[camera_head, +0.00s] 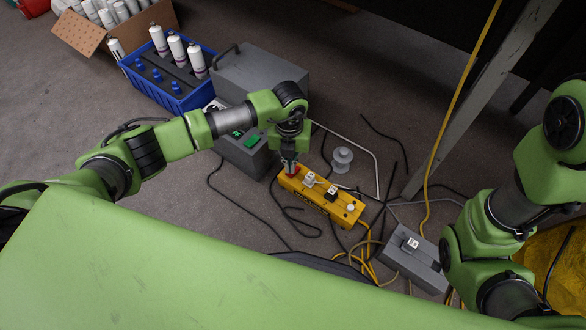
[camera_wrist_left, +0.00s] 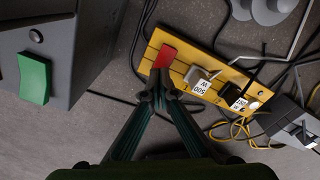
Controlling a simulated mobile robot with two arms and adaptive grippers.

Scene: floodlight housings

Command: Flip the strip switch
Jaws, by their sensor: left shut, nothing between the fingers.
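The yellow power strip (camera_head: 322,195) lies on the grey floor in the middle of the head view, with plugs in it. My left gripper (camera_head: 289,168) points down at the strip's switch end. In the wrist view its fingertips (camera_wrist_left: 161,86) are together, empty, just below the red switch; whether they touch it I cannot tell. My right gripper is out of view; only the right arm shows at the right edge.
A grey box with a green switch (camera_wrist_left: 34,78) stands left of the strip. A blue crate (camera_head: 170,88) with bottles and a grey toolbox (camera_head: 259,72) stand behind. Cables, a white spool (camera_head: 342,159) and a grey box (camera_head: 414,258) lie around the strip. A metal post (camera_head: 478,100) rises at right.

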